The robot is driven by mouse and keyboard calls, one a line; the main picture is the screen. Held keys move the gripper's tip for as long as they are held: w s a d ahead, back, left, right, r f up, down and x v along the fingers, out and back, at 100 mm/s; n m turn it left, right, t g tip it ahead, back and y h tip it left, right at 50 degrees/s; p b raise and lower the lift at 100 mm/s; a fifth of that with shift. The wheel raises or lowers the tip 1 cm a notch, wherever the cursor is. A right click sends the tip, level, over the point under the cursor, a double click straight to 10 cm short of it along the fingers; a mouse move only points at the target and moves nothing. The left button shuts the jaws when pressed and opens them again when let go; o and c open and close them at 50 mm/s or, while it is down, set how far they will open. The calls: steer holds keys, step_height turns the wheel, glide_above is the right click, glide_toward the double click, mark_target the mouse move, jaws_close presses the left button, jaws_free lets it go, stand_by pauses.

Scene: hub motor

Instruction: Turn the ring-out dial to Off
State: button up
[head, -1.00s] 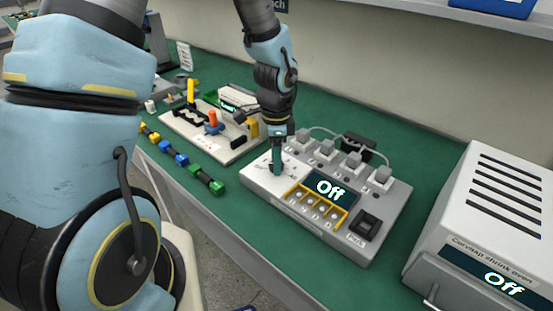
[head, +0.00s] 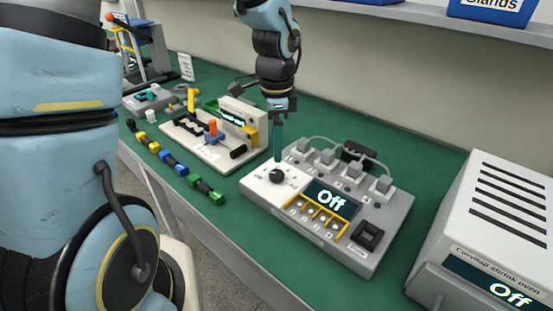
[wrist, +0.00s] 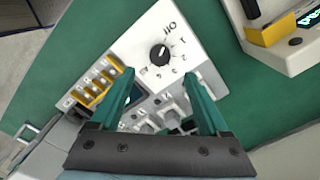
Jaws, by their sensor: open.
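The ring-out dial (head: 277,176) is a black round knob on the white left part of a grey tester box (head: 380,236). In the wrist view the dial (wrist: 160,53) has a white mark that points toward the printed Off label (wrist: 170,31). The tester's display (head: 331,198) reads Off. My gripper (head: 278,158) is just above and behind the dial in the head view, apart from it. In the wrist view its two teal fingers (wrist: 160,78) are spread with nothing between them.
Grey plugs (head: 353,168) with cables stand along the tester's back. A shrink oven (head: 500,205) stands to the right, its display reading Off. A white fixture board (head: 195,140) and several coloured connectors (head: 180,162) lie left. Green bench shows between them.

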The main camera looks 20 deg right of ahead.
step_height(320, 180, up, 2)
steer(key=shift+r, duration=0.2)
stand_by(0.3)
